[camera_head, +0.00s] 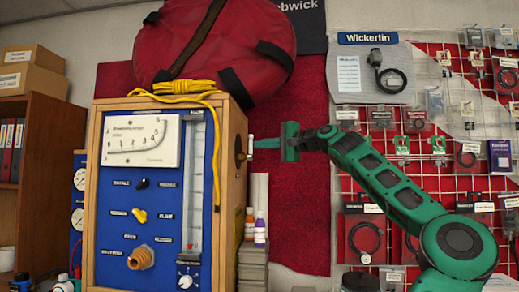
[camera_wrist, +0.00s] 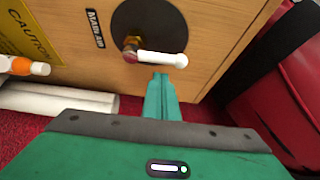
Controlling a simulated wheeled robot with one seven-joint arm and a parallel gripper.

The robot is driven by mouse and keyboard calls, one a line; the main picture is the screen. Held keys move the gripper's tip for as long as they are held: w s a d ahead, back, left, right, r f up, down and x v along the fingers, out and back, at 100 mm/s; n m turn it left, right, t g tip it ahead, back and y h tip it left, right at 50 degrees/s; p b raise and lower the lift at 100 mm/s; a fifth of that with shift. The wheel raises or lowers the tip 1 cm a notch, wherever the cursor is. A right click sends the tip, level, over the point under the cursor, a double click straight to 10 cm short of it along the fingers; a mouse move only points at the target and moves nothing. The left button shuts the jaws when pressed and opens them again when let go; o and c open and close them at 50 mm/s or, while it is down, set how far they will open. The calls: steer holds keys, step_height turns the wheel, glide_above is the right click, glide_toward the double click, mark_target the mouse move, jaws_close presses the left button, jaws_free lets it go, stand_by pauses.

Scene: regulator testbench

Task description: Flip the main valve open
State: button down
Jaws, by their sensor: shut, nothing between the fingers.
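The main valve sits on the right side wall of the wooden regulator box (camera_head: 233,163). In the wrist view it has a brass body (camera_wrist: 131,44) on a round black plate (camera_wrist: 150,18), with a white lever (camera_wrist: 165,59) pointing right in that picture. The white lever shows edge-on in the head view (camera_head: 250,146), roughly upright. My gripper (camera_wrist: 161,76) is shut and empty, its green fingertips just below the lever in the wrist view. It also shows in the head view (camera_head: 256,143), close beside the lever. I cannot tell whether they touch.
A "MAIN AIR" label (camera_wrist: 95,28) is beside the plate. Small bottles (camera_head: 260,230) and white rolls (camera_wrist: 60,98) are near the side wall. A hung grid wall (camera_head: 430,120) stands behind my arm.

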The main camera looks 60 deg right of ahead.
steer(key=shift+s+a, duration=0.25)
steer(key=shift+a, duration=0.4)
